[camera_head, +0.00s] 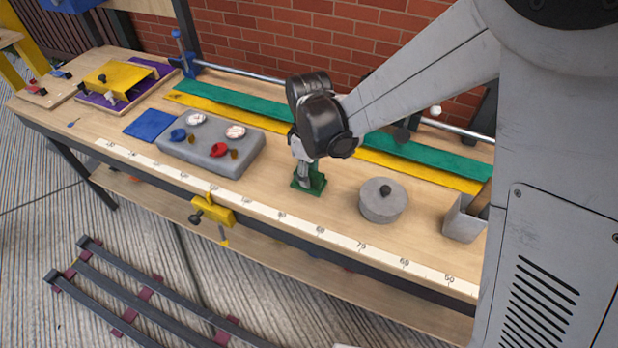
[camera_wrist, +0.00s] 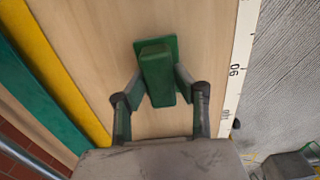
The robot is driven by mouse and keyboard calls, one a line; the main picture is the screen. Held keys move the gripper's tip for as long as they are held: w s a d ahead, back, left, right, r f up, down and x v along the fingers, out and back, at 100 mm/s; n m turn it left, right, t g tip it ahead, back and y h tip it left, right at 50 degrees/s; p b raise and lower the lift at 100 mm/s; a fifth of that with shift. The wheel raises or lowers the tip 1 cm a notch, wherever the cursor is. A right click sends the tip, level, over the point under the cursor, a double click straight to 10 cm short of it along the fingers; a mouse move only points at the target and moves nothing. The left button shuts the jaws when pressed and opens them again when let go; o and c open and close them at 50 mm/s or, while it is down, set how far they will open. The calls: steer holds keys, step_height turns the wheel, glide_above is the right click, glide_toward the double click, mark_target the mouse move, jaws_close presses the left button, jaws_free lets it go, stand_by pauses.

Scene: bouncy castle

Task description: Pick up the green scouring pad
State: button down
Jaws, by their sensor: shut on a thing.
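The green scouring pad (camera_head: 318,182) is at the bench top near the ruler strip, below my gripper (camera_head: 306,172). In the wrist view the pad (camera_wrist: 158,75) shows as a raised green block on a wider flat green plate. My gripper (camera_wrist: 160,88) is shut on the raised block, with one finger on each side. The gripper points down, and its fingers partly hide the pad in the head view. I cannot tell whether the plate touches the bench or is slightly above it.
A round grey lidded pot (camera_head: 380,205) stands to the right and a grey block with clamps and dials (camera_head: 212,150) to the left. A blue square (camera_head: 150,124) lies farther left. Green (camera_head: 240,107) and yellow (camera_head: 235,121) strips run behind. A yellow clamp (camera_head: 212,210) grips the front edge.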

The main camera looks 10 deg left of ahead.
step_height(320, 180, up, 10)
steer(key=shift+p, duration=0.55)
